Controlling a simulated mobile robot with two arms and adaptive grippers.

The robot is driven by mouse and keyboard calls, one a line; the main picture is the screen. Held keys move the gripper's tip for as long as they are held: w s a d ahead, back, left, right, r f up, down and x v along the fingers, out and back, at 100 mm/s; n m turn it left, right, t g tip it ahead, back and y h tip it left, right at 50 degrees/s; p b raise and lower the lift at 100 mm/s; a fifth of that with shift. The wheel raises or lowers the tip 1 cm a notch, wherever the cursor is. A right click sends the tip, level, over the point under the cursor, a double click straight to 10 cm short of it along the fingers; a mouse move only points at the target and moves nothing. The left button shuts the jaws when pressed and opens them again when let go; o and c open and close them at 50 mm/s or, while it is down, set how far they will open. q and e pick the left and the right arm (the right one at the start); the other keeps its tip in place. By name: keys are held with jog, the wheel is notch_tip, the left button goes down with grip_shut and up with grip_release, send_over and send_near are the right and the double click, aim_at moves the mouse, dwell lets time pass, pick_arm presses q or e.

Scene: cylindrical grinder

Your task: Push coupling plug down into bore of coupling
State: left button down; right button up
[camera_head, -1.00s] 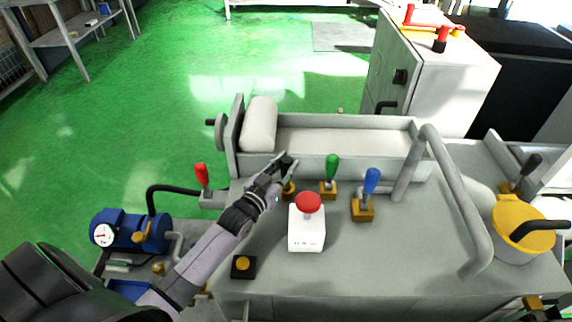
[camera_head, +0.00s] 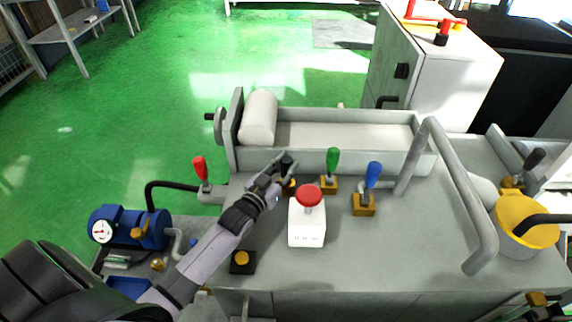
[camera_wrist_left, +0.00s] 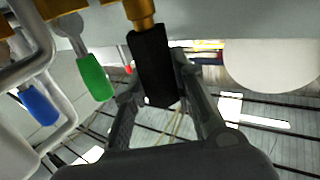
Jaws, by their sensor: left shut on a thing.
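In the left wrist view the black plug (camera_wrist_left: 153,68) lies between the two fingers (camera_wrist_left: 160,100). The bore is hidden, so I cannot tell how deep the plug sits. My right gripper is not in view.
Green (camera_head: 332,160) and blue (camera_head: 373,174) handles stand right of the gripper. A white box with a red button (camera_head: 308,220) stands in front. A red handle (camera_head: 200,168) is at the left. The grey trough (camera_head: 340,138) runs behind, and a bent pipe (camera_head: 460,190) rises at the right.

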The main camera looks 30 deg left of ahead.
pick_arm(q)
jog(key=shift+f+b, duration=0.5)
jog(key=shift+f, duration=0.25)
jog(key=c, duration=1.3)
grip_release()
jog(key=shift+f, duration=0.15)
jog(key=shift+s+f, duration=0.15)
jog(key=shift+s, duration=0.05)
jog(key=shift+s+f, duration=0.1)
jog(key=shift+s, duration=0.25)
jog(key=s, duration=1.1)
jog(key=shift+a+r, duration=0.25)
jog(key=shift+a, duration=0.15)
jog(key=shift+s, duration=0.1)
